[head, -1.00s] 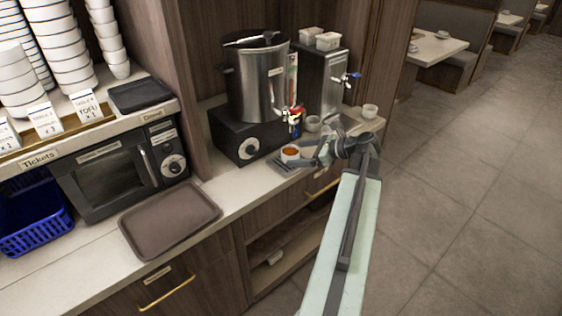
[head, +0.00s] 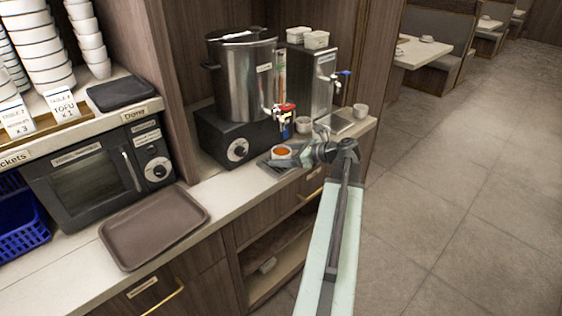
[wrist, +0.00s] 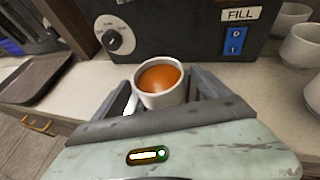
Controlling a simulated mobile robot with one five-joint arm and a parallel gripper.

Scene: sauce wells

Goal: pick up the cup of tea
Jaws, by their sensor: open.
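The cup of tea (head: 281,155) is white and holds orange-brown tea. It stands upright on a dark drip tray (head: 268,165) at the counter's front, below the urn's tap. In the wrist view the cup (wrist: 160,98) sits between the two dark fingers of my gripper (wrist: 163,92). The fingers are open on either side of it, and I cannot tell whether either one touches it. In the head view my gripper (head: 300,153) reaches the cup from the right, and it hides part of the cup's right side.
A steel urn (head: 243,75) on a black base (head: 228,145) stands just behind the cup. Empty white cups (head: 303,125) stand to the right near a second dispenser (head: 310,80). A brown tray (head: 155,228) lies on the counter to the left. Open floor lies to the right.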

